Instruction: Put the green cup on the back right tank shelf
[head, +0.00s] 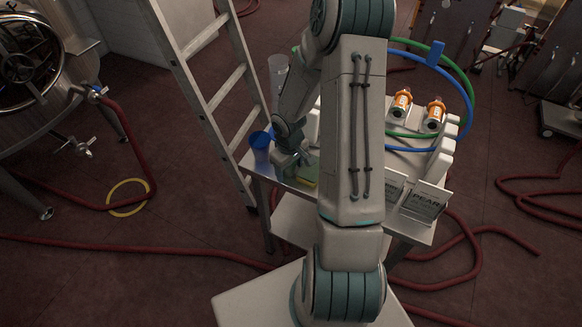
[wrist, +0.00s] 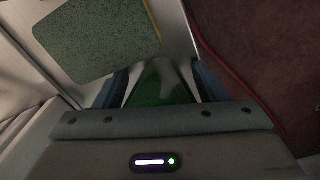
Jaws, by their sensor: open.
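My gripper (head: 288,162) is low over the left part of the metal table (head: 282,180), beside a blue cup (head: 261,146). In the wrist view my gripper (wrist: 161,88) is open, with a dark green thing (wrist: 160,84), likely the green cup, between its fingers. I cannot tell whether the fingers touch it. I cannot make out the green cup in the head view, where my gripper and arm cover that spot. Two orange-labelled canisters (head: 401,103) (head: 434,114) are at the table's back right. I cannot tell which part is the back right tank shelf.
A green and yellow sponge (head: 307,178) lies near my gripper and shows large in the wrist view (wrist: 95,40). A clear cup (head: 278,72) stands behind. A ladder (head: 212,85) is close on the left. Blue and green hoses arch over the right side, above a PEAR sign (head: 425,201).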

